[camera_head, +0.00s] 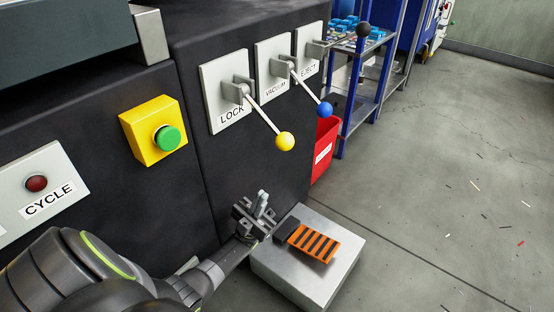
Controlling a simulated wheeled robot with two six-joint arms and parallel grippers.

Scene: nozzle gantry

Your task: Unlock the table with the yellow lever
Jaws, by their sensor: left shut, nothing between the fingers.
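The yellow lever (285,141) is a pale rod with a yellow ball at its end, on the white plate marked LOCK (231,116). Its rod slants down to the right from its bracket. My left gripper (263,198) is below the yellow ball, apart from it, over the near-left edge of a metal box. Its fingers are shut and hold nothing. My right gripper is not in view. The table that the lever locks cannot be made out for certain.
A blue-ball lever (325,108) marked VACUUM and a black-ball lever (363,29) marked EJECT stand to the right. A green button (167,138) sits on a yellow box at left. An orange slotted pedal (314,243) lies on the metal box. Open floor lies right.

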